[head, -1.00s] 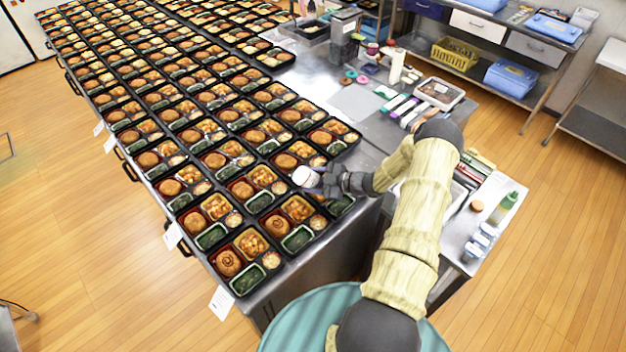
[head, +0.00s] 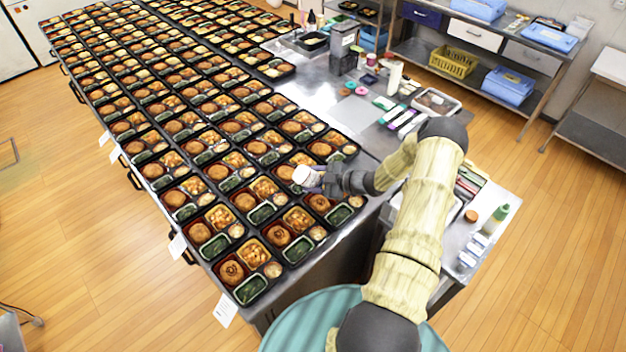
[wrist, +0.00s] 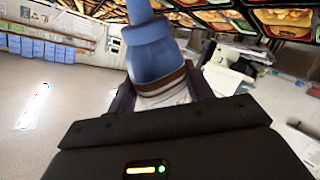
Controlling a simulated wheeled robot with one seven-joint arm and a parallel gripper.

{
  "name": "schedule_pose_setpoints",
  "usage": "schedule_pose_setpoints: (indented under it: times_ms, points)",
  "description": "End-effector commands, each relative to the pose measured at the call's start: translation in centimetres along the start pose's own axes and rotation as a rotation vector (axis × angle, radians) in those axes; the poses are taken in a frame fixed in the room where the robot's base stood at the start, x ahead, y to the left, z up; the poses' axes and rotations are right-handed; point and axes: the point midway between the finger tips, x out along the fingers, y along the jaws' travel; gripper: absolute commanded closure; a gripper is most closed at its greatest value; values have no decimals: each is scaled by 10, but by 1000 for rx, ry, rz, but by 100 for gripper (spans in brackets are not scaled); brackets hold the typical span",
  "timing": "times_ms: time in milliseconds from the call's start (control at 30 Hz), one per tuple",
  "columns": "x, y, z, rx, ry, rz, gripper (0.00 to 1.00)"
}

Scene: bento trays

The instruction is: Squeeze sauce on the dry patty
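My gripper (head: 326,182) is shut on a sauce bottle (head: 305,176), held above the trays at the right side of the block. In the head view its white end faces up. In the wrist view the bottle (wrist: 150,50) shows a blue nozzle part and a brown band, with the trays beyond the nozzle. The front patty (head: 232,271), the one behind it (head: 278,236) and one beside my gripper (head: 318,202) show dark marks like sauce. Patties left of these, such as one (head: 245,202), look plain. Another plain-looking patty (head: 285,172) lies left of the bottle. The nozzle is hidden in the head view.
Bento trays fill the long steel table (head: 335,252) in tight rows. A side counter (head: 502,195) at right holds a green-capped bottle (head: 500,213) and small containers. A shelf with a yellow basket (head: 453,60) stands behind. Wooden floor is open at left.

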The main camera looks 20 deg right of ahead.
Motion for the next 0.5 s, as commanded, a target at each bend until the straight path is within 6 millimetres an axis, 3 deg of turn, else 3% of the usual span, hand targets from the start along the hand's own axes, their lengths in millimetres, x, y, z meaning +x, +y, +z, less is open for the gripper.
schedule_pose_setpoints:
  times_ms: [300, 500]
  points:
    - [0, 0, 0, -7, -4, 1, 53]
    - [-2, 2, -5, -111, -66, 0, 53]
